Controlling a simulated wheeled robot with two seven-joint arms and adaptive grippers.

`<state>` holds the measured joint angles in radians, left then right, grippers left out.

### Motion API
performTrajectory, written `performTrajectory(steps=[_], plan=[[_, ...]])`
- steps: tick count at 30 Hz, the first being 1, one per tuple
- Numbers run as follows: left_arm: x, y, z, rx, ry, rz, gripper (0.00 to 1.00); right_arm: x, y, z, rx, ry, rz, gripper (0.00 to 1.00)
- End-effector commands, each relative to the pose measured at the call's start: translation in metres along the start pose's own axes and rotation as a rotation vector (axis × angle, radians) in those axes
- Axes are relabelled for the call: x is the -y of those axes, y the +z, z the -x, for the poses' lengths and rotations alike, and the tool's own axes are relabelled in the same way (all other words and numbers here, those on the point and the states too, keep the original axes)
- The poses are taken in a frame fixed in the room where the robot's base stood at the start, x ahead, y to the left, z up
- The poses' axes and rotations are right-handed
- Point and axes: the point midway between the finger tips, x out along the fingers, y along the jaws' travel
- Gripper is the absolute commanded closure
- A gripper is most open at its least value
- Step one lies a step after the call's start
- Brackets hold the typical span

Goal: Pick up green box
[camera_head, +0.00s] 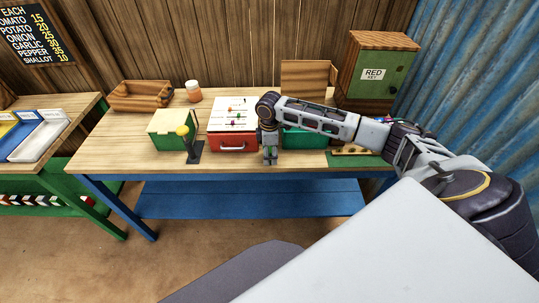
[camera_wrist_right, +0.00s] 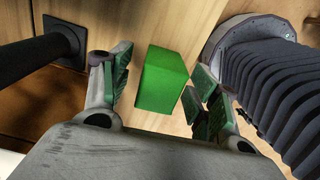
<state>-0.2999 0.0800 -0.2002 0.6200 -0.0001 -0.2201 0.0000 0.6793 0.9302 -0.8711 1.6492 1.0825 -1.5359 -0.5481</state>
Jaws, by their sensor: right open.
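A small plain green box (camera_wrist_right: 166,78) sits on the wooden tabletop in the right wrist view. My right gripper (camera_wrist_right: 160,88) is open, with one green-padded finger on either side of the box. Gaps show between the fingers and the box, and I cannot tell how high the fingers are above the table. In the head view my right gripper (camera_head: 270,152) points down at the table's front edge, just right of the red drawer unit. There the small box is mostly hidden by the gripper. My left gripper is not in view.
A larger green case (camera_head: 168,136) is farther left. A teal-green object (camera_head: 305,139) is close on the right. A wooden tray (camera_head: 140,100) lies at the back.

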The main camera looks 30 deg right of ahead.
Motion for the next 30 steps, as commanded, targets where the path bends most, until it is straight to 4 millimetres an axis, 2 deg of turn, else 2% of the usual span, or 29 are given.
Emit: performTrajectory(steps=[5, 18, 30], plan=[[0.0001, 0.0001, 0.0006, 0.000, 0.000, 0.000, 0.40, -0.0003, 0.0002, -0.0090, 0.000, 0.001, -0.001, 0.39], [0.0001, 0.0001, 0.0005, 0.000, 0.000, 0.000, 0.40, -0.0003, 0.0002, -0.0092, 0.000, 0.002, 0.000, 0.39], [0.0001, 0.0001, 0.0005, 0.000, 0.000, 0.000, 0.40, -0.0003, 0.0003, -0.0091, 0.000, 0.002, 0.000, 0.90]])
